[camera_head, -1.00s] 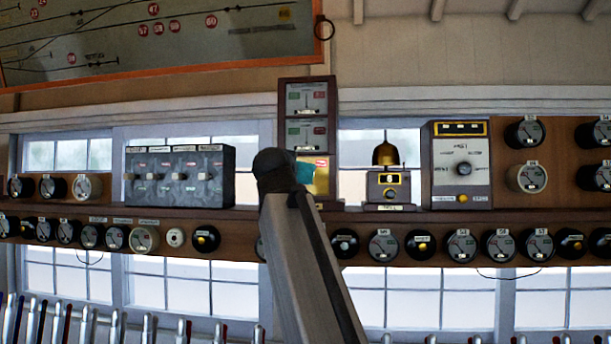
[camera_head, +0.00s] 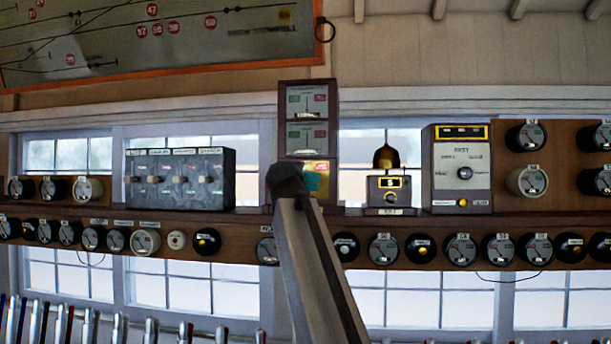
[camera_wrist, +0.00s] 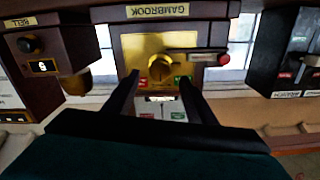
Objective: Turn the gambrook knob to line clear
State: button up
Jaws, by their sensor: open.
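The gambrook instrument shows in the wrist view as a brass plate (camera_wrist: 128,45) in a dark wooden case, with a GAMBROOK label (camera_wrist: 157,11). The round gold knob (camera_wrist: 158,67) sits in the middle of the plate. A red and a green label lie near the fingertips, too small to read. My gripper (camera_wrist: 160,82) is open, its two dark fingers reaching toward the knob, one on each side of its line. I cannot tell whether they touch it. In the head view my arm hides much of the instrument's brass face (camera_head: 320,190).
The bell unit (camera_wrist: 72,50) stands close on the left in the wrist view and a dark switch box (camera_wrist: 285,50) on the right. A red button (camera_wrist: 223,59) juts beside the plate. In the head view, dials line the shelf (camera_head: 235,218) and levers stand below.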

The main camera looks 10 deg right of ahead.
jog(key=shift+p+x, duration=0.7)
jog(key=shift+x, duration=1.65)
jog(key=c, duration=1)
jog(key=shift+c, duration=0.2)
jog(key=shift+f+n+b, duration=0.1)
jog(key=shift+n+b, duration=0.25)
jog(key=shift+n, duration=0.15)
jog(key=n+b, duration=0.2)
jog(key=n, duration=0.5)
jog(key=shift+a+n+b, duration=0.1)
jog(key=shift+n+b, duration=0.2)
jog(key=shift+n, duration=0.1)
